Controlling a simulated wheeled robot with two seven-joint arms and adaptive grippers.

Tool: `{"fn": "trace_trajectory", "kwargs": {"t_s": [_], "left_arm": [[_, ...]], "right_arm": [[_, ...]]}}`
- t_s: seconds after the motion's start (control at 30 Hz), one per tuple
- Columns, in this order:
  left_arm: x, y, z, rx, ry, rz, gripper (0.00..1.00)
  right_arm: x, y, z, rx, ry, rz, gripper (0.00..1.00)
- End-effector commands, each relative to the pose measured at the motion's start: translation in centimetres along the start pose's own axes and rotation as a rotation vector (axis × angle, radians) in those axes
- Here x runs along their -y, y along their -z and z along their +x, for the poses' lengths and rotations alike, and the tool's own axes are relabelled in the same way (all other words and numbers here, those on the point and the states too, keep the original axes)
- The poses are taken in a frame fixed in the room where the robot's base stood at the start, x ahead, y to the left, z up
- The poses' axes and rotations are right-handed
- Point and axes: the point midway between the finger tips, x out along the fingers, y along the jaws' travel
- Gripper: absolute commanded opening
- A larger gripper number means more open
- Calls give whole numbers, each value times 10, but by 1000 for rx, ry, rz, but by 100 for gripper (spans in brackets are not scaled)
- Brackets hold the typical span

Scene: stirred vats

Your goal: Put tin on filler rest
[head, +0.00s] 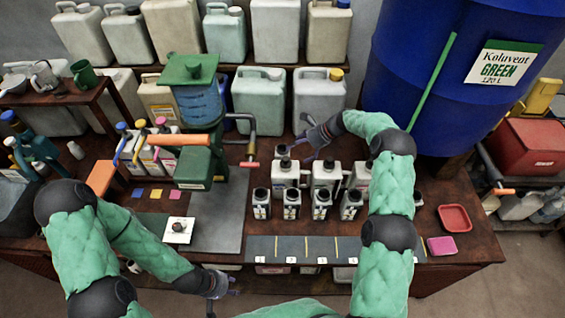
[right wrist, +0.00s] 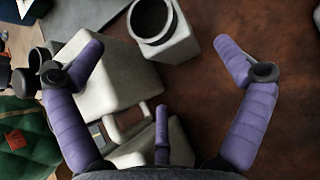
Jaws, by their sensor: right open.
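White tins with black tops stand on the brown bench; the small front ones include one (head: 292,203) near the middle, with larger handled ones (head: 326,176) behind. My right gripper (head: 303,140) is open, its purple fingers low among the back tins. The right wrist view shows an open-mouthed white tin (right wrist: 172,45) and a larger white can (right wrist: 108,72) between or under the fingers; nothing is gripped. The green filler (head: 200,160) with its blue tank stands to the left, over a grey plate (head: 222,215); I cannot tell which part is its rest. My left gripper (head: 228,288) hangs at the front edge.
A white square with a dark knob (head: 179,230) lies left of the plate. A numbered strip (head: 300,250) runs along the front. A red tray (head: 455,218) and pink block (head: 441,245) lie at right. Jerrycans and a blue drum (head: 430,70) stand behind.

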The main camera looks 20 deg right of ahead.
Motion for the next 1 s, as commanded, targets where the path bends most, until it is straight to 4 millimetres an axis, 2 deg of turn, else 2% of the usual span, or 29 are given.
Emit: {"fn": "trace_trajectory", "kwargs": {"t_s": [0.2,0.47,0.73,0.83,1.0], "left_arm": [[2,0,5,0,0,0,40],[3,0,8,0,0,0,40],[6,0,16,0,0,0,40],[6,0,17,0,0,0,40],[6,1,16,0,0,0,40]], "right_arm": [[-1,1,35,0,-4,0,100],[-2,2,52,1,-3,1,100],[-4,8,88,0,-3,0,100],[-3,7,95,0,-2,0,100],[-3,6,96,0,-2,0,100]]}}
